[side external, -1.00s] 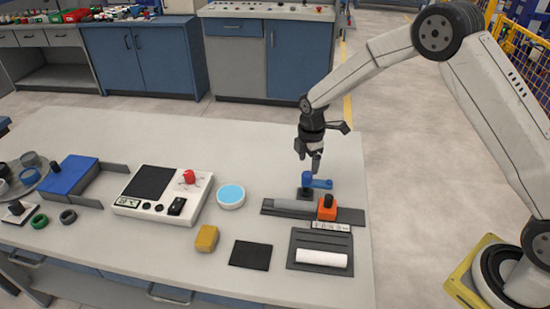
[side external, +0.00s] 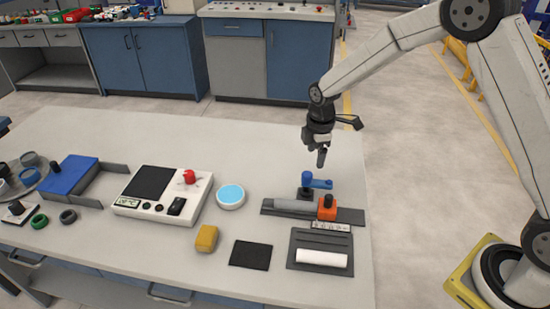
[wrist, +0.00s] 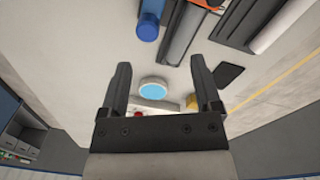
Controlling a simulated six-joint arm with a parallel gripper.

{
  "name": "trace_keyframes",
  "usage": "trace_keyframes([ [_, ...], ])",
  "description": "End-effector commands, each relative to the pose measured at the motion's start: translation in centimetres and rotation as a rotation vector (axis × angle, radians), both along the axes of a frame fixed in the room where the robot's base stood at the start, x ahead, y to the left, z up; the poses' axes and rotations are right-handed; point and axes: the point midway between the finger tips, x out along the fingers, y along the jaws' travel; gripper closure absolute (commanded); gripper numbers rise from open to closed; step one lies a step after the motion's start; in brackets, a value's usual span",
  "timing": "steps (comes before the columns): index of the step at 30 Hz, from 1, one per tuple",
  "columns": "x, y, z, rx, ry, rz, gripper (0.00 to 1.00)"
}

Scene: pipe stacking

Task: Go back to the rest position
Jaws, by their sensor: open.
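My gripper (side external: 321,157) hangs in the air above the back right of the table, clear of everything below it. In the wrist view my gripper (wrist: 158,72) shows two fingers spread apart with nothing between them. Below it in the side view stands a blue piece (side external: 318,183) on a dark base. Beside it a grey pipe (side external: 295,206) lies on a dark plate, with an orange block (side external: 327,208) at its right end. The blue piece also shows at the top of the wrist view (wrist: 148,27).
A white pipe (side external: 322,258) lies on a dark tray (side external: 318,239) at the front right. A blue-topped round dish (side external: 231,194), a yellow block (side external: 206,238), a black pad (side external: 250,253) and a control box (side external: 146,208) stand to the left. The back of the table is clear.

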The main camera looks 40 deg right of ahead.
Motion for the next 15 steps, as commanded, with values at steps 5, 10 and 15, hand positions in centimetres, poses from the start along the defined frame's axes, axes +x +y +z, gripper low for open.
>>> trace_keyframes([
  [5,-3.3,-0.1,2.1,0.012,-0.038,-0.222,0.19],
  [10,-7.1,-0.2,3.6,0.034,-0.077,-0.456,0.19],
  [15,-11.1,-0.3,4.7,0.066,-0.112,-0.691,0.19],
])
